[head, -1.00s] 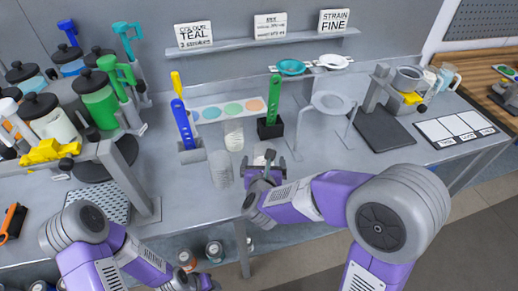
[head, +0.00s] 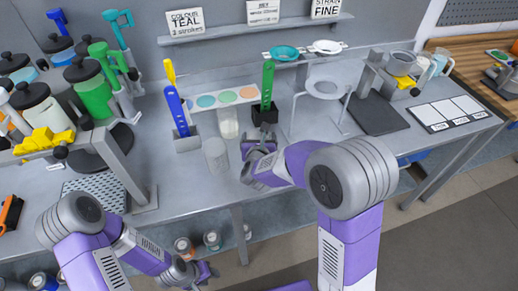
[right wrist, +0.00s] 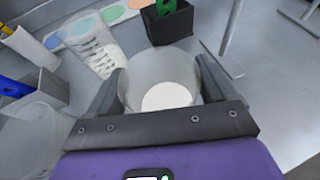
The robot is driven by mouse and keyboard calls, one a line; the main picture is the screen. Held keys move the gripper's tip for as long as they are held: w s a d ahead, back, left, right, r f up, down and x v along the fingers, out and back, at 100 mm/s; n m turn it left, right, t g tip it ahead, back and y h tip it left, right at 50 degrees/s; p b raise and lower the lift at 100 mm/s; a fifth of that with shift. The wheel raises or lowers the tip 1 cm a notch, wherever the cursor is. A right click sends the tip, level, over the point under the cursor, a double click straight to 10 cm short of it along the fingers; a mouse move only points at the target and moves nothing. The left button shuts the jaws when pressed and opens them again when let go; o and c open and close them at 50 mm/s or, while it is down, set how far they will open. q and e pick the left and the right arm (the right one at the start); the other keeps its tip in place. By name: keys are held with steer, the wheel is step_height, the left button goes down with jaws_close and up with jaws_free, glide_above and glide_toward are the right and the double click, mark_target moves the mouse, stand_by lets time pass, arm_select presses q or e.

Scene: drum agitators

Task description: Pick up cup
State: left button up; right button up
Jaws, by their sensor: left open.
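A clear cup (right wrist: 158,78) with white at its bottom stands between the two fingers of my right gripper (right wrist: 160,92) in the right wrist view. Both fingers lie against its sides, so the gripper looks shut on it. In the head view my right gripper (head: 260,148) is at the bench front, just before the black holder; the cup there is mostly hidden by it. My left gripper (head: 204,272) is open and empty, low in front of the bench. Two more clear cups stand on the bench, one nearer (head: 215,156) and one farther back (head: 228,122).
The black holder (head: 264,112) with a green tool is close behind the held cup. A strainer stand (head: 326,88) is to the right. Bare bench lies around the stand's feet.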

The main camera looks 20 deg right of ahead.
steer(key=c, duration=0.7)
steer(key=shift+r, duration=0.1)
